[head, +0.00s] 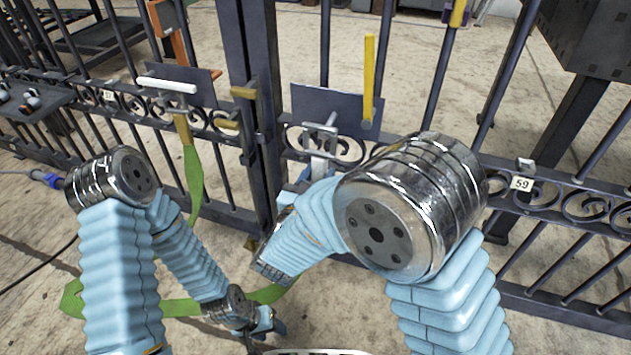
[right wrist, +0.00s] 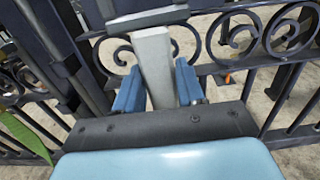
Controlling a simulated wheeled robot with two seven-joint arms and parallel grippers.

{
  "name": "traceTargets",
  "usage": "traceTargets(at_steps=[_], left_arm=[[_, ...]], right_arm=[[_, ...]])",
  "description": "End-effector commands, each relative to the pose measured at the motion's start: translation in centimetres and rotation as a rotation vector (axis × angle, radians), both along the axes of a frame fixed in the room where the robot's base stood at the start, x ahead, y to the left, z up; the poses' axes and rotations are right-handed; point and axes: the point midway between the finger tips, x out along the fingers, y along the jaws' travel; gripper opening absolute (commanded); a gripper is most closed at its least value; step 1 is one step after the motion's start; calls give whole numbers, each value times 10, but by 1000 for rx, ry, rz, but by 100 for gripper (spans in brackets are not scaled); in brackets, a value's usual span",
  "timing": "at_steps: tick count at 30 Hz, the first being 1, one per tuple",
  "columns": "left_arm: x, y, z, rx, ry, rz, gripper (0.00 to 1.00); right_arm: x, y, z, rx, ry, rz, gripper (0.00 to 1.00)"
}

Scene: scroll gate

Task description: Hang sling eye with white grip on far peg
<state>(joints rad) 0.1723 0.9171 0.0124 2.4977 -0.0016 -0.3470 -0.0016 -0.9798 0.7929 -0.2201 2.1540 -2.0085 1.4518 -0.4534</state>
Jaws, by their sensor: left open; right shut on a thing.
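A white grip (head: 167,84) sits at the left plate, with a tan stem below it and a green sling (head: 193,170) hanging from there. The sling loops down over the floor and passes behind my arms. My right gripper (head: 318,168) is shut on the pale stem of a grey T-shaped sling eye (head: 320,128), in front of the right plate. In the right wrist view the pale stem (right wrist: 155,65) stands between the blue fingers, with a grey bar across its top. A yellow upright peg (head: 368,80) stands just right of that eye. My left gripper (head: 262,325) is open, low and empty.
The dark barred gate (head: 258,100) with scrollwork spans the view. The right plate (head: 345,108) is behind the grey eye. An orange upright (head: 175,40) rises behind the left plate. A white tag marked 59 (head: 522,183) is on the right rail.

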Motion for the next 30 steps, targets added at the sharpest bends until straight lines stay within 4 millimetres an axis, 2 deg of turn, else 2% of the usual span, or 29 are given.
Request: traceTargets(at_steps=[23,30], left_arm=[[0,0,1,0,0,0,51],[0,0,-6,0,-1,0,51]], right_arm=[[43,-15,-1,0,-1,-2,2],[53,-18,-8,-1,-2,-1,2]])
